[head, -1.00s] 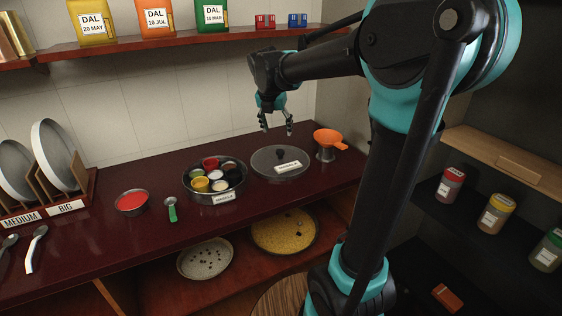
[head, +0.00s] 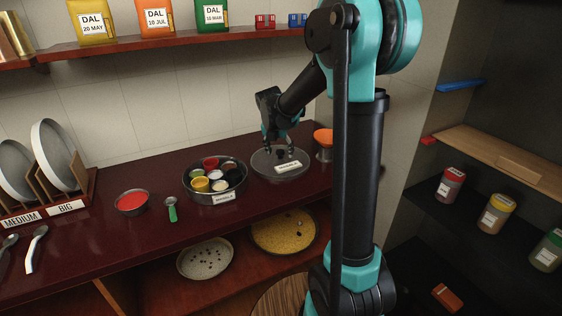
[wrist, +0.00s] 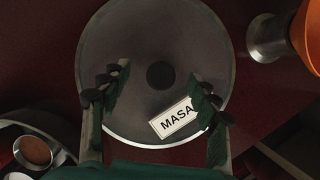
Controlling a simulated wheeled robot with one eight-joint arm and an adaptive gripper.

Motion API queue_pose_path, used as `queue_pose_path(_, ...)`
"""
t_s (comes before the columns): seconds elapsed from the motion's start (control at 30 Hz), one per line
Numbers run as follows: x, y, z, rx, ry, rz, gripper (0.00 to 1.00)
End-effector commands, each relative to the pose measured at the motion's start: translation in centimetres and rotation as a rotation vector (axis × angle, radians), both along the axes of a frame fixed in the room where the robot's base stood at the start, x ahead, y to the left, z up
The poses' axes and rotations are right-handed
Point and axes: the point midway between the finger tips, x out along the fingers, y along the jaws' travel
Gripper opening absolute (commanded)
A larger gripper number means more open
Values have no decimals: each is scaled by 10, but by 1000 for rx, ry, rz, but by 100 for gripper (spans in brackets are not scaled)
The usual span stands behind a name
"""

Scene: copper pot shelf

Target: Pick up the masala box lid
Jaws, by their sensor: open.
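The masala box lid (head: 266,172) is a round, dark grey disc with a small black knob and a white label. It lies flat on the dark red counter, right of the open masala box (head: 214,195), which holds several small coloured bowls. In the wrist view the lid (wrist: 150,45) fills the middle, with its knob (wrist: 160,75) and the label (wrist: 178,118) partly behind a finger. My gripper (head: 280,150) is open and points down over the lid, close to the knob. In the wrist view my gripper's fingers (wrist: 160,98) stand apart on either side, with the knob between and slightly beyond them.
An orange funnel on a metal cup (head: 324,142) stands just right of the lid. A shelf with dal packets (head: 155,20) runs above. Free counter lies in front.

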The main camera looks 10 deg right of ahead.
Motion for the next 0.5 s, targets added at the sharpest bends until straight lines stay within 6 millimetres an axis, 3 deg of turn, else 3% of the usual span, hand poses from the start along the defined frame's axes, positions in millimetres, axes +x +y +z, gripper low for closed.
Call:
queue_pose_path(0.37,3,-2,-11,0,0,-1,61)
queue_pose_path(0.5,3,-2,-11,0,0,-1,44)
